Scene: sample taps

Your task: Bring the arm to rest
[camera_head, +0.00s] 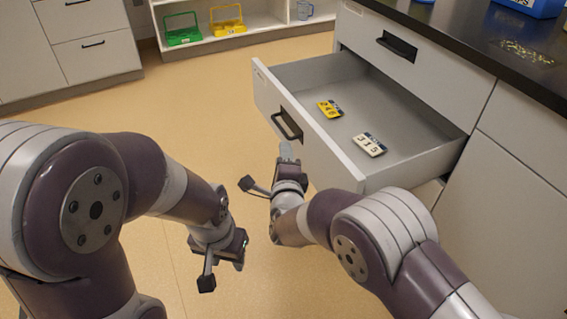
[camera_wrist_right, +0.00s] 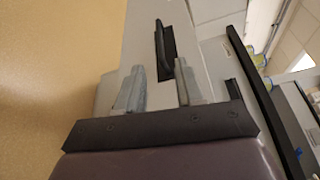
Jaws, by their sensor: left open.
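My right gripper (camera_head: 287,152) is just below the black handle (camera_head: 287,125) of the open drawer. In the right wrist view its two fingers (camera_wrist_right: 158,88) stand apart with nothing between them, and the handle (camera_wrist_right: 165,45) shows beyond the tips. My left gripper (camera_head: 240,258) hangs low over the floor, left of the right arm. It is open and empty, though its fingers are partly hidden. The open drawer (camera_head: 315,150) holds a yellow number tag (camera_head: 329,109) and a white number tag (camera_head: 369,145) lying flat.
A dark counter (camera_head: 470,40) runs above the drawer, with a blue box (camera_head: 530,5) and small yellowish grains on it. A low shelf at the back holds a green carrier (camera_head: 183,36), a yellow carrier (camera_head: 228,27) and a clear jug (camera_head: 304,10). The floor (camera_head: 200,100) between is clear.

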